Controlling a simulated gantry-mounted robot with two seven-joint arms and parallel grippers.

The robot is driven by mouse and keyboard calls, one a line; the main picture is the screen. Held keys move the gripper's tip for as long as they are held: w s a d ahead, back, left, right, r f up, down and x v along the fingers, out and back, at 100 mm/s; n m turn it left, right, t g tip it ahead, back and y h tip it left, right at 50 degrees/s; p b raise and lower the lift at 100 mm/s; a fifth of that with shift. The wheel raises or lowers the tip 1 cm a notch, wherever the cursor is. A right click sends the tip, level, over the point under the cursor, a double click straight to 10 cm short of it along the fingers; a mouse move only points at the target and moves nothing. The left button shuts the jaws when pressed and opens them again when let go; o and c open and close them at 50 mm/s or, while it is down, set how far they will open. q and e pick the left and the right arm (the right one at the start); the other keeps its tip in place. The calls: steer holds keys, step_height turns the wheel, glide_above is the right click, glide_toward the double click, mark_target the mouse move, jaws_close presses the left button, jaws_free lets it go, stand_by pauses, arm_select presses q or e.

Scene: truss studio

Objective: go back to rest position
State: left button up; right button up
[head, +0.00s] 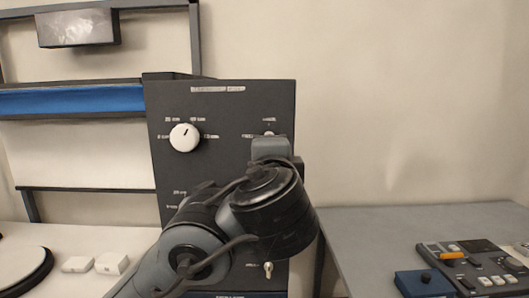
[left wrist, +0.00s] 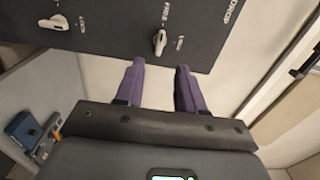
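My left arm reaches up in front of a dark upright control panel (head: 228,105) in the head view. My left gripper (left wrist: 158,66) shows two purple fingers, spread apart with nothing between them. In the left wrist view a white toggle lever (left wrist: 160,42) on the panel appears just beyond the gap between the fingertips. I cannot tell how far off it is. In the head view the arm hides the fingers and much of the panel's lower part. My right gripper is not in view.
The panel has a white round knob (head: 184,137) and a small lower toggle (head: 268,268). A grey table (head: 375,228) at right holds a blue box (head: 425,283) and a button console (head: 478,262). White blocks (head: 111,263) lie at left. A shelf frame (head: 90,187) stands behind.

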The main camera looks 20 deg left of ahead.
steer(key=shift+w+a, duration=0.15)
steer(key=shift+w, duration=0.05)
